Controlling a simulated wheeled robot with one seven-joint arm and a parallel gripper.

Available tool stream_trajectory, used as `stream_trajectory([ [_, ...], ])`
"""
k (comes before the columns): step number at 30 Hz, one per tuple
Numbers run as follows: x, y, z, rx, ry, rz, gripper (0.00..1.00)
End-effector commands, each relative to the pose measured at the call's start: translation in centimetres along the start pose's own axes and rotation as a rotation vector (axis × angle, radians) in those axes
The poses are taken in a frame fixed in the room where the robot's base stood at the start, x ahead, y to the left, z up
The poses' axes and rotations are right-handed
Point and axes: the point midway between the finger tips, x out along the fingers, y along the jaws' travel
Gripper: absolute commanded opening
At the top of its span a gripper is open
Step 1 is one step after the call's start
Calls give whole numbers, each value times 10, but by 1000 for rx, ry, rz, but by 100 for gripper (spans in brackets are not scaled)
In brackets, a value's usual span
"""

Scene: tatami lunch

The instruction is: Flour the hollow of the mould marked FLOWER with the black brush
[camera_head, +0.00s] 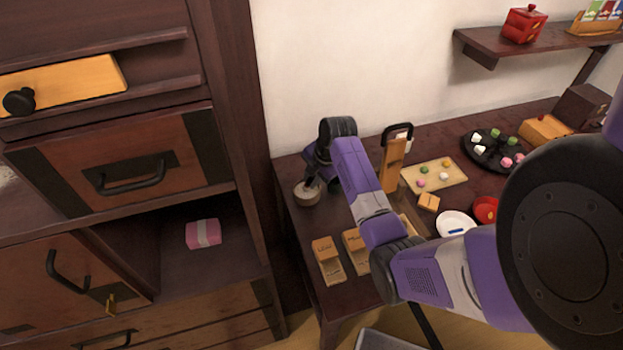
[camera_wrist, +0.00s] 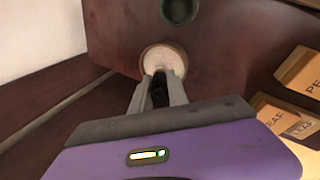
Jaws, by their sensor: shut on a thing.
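My gripper (camera_head: 314,181) is at the left end of the dark table. In the wrist view its fingers (camera_wrist: 158,84) are shut on the black brush (camera_wrist: 159,92). The brush points into a small round pot of pale flour (camera_wrist: 163,60); whether its bristles touch the flour is hidden. The pot (camera_head: 307,196) also shows in the head view, under my gripper. A mould marked LEAF (camera_wrist: 290,118) shows in the wrist view. I cannot make out the word FLOWER; my arm covers part of the mould row.
A tall wooden stand (camera_head: 392,166), a board of sweets (camera_head: 452,172), a black tray (camera_head: 484,155) and a white plate (camera_head: 455,223) stand farther right. A dark round cup (camera_wrist: 180,12) lies beyond the pot. A drawer cabinet (camera_head: 120,160) is at left.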

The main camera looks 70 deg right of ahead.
Motion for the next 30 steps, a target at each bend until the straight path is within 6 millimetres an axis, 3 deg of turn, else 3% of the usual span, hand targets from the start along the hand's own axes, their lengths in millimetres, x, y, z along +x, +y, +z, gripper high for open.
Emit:
stream_trajectory([
  [8, -5, 1, -1, 1, 2, -4, 0],
  [30, -58, 21, -1, 0, 1, -2, 0],
])
